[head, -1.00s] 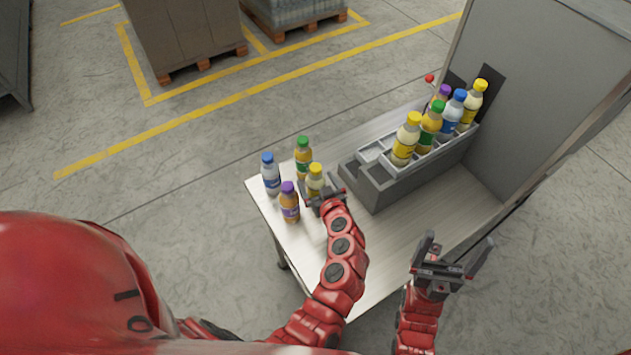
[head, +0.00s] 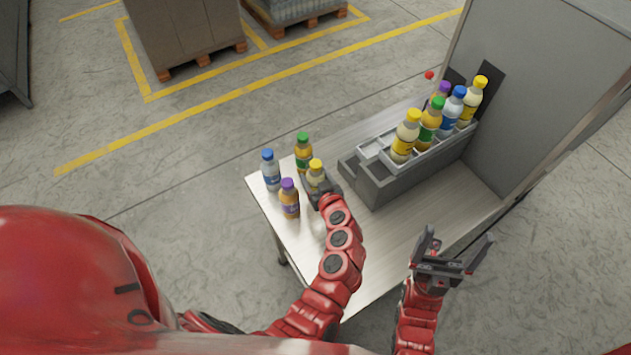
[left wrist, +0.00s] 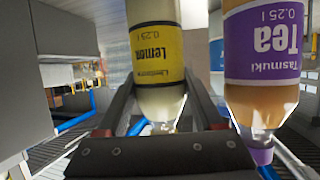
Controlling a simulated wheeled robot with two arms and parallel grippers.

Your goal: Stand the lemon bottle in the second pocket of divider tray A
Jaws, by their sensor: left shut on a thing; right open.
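The lemon bottle (head: 315,177), pale with a yellow label and yellow cap, stands upright among other bottles at the table's left end. My left gripper (head: 319,191) is shut on it. In the left wrist view the lemon bottle (left wrist: 155,55) sits between the two fingers, its label reading "Lemon" upside down. A long grey divider tray (head: 380,187) lies to the right of my left gripper. Its near-left pockets (head: 371,150) look empty, and several bottles stand in its far-right part. No letter on the tray can be read. My right gripper (head: 452,262) is open and empty at the table's front right.
A purple-capped tea bottle (head: 289,203) stands close beside the lemon bottle; it also shows in the left wrist view (left wrist: 262,60). A blue-capped bottle (head: 270,175) and a green-capped bottle (head: 304,158) stand behind. A grey cabinet wall (head: 540,90) rises at right. The front table top (head: 400,240) is clear.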

